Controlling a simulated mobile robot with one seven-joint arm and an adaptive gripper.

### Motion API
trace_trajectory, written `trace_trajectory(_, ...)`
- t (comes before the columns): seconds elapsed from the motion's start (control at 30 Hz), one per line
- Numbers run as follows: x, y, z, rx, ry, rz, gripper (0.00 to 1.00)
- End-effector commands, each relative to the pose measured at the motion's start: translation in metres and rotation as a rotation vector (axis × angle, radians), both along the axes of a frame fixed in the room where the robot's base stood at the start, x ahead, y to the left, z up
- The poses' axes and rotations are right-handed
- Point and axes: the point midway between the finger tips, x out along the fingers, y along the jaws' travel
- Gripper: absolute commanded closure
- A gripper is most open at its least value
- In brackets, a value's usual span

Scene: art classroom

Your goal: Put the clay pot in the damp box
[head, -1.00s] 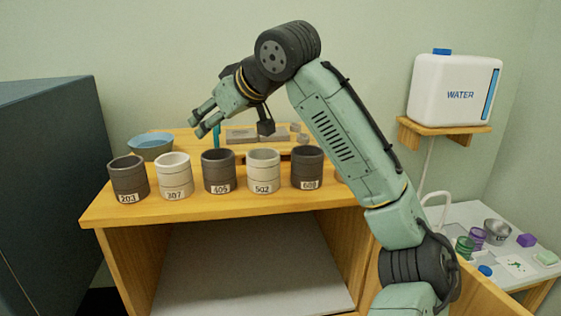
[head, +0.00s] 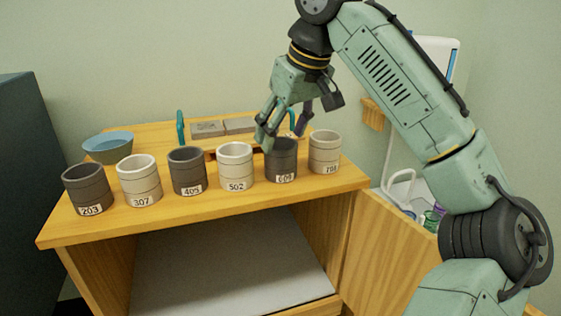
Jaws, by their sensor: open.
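Several clay pots stand upright in a row along the front of the wooden cabinet top. They are a dark pot 203 (head: 88,188), a pale pot 307 (head: 139,181), a dark pot 405 (head: 187,171), a pale pot 502 (head: 235,166), a dark pot whose label looks like 608 (head: 282,161), and a pale pot at the right end (head: 325,152). My gripper (head: 284,132) points down, open, with its fingers at the rim of the 608-looking pot. Contact cannot be told. No thing is plainly marked as the damp box; the wooden cabinet (head: 330,235) has an open front.
A blue bowl (head: 108,147) stands at the back left of the top. Grey slabs (head: 207,129) lie behind the pots. A pale board (head: 230,265) lies inside the cabinet, clear of objects. A wooden panel (head: 385,255) stands out at right; a dark cabinet (head: 30,180) stands left.

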Motion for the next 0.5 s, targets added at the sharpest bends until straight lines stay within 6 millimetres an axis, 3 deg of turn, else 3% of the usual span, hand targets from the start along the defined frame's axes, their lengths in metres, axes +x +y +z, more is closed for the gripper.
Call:
trace_trajectory(0.23, 0.009, 0.004, -0.034, -0.001, 0.0, 0.0, 0.39)
trace_trajectory(0.5, 0.011, 0.006, -0.039, 0.001, -0.001, 0.0, 0.39)
